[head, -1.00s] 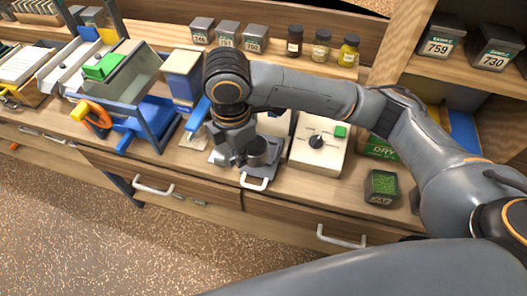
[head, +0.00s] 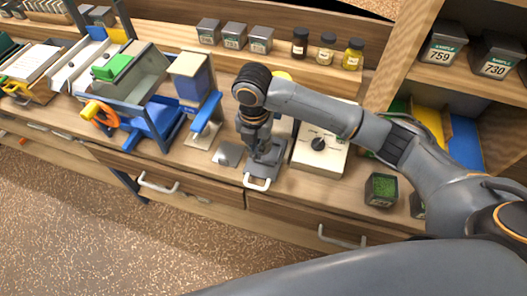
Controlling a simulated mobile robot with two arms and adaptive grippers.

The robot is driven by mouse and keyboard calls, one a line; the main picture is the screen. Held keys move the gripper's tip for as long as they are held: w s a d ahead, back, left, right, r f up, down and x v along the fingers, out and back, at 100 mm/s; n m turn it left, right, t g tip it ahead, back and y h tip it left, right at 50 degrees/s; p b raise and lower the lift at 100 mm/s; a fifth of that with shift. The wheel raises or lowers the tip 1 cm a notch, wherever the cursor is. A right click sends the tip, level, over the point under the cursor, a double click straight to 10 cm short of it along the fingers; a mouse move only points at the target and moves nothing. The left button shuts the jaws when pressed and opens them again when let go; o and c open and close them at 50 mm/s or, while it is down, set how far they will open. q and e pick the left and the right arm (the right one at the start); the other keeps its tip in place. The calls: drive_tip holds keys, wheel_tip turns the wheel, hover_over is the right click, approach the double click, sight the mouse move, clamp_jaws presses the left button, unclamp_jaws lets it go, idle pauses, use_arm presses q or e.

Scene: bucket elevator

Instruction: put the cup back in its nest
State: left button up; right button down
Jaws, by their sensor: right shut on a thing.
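My right gripper (head: 264,152) points down at the middle of the bench and is shut on a dark grey piece, apparently the cup, which the fingers largely hide. It is over a dark grey block (head: 262,171) with a white handle at its front. I cannot tell whether the cup touches the block or which part is its nest. A round grey piece (head: 229,154) lies on a flat plate just left of the gripper. My left gripper is not in view.
A blue lever (head: 207,112) on a blue-and-cream box stands left of the gripper. A cream box with a black knob (head: 318,144) stands close on the right. Jars and sample tins line the back ledge. A green-topped tin (head: 381,188) sits near the front edge.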

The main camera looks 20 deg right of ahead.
sight(263, 163)
drive_tip(key=f, duration=0.1)
drive_tip(key=w+d+f, duration=0.1)
drive_tip(key=d+f, duration=0.1)
drive_tip(key=shift+w+d+f, duration=0.1)
drive_tip(key=shift+w+d, duration=0.05)
drive_tip(key=shift+w, duration=0.1)
wheel_tip(263, 163, down, 4)
drive_tip(key=shift+w+d+r+p, duration=0.15)
drive_tip(key=shift+r+p, duration=0.1)
drive_tip(key=shift+p, duration=0.7)
drive_tip(key=c, duration=2)
unclamp_jaws()
drive_tip(key=shift+f, duration=0.15)
drive_tip(key=o, duration=0.5)
wheel_tip(263, 163, up, 12)
drive_tip(key=b, duration=0.2)
drive_tip(key=shift+r+b, duration=0.2)
drive_tip(key=shift+b, duration=0.1)
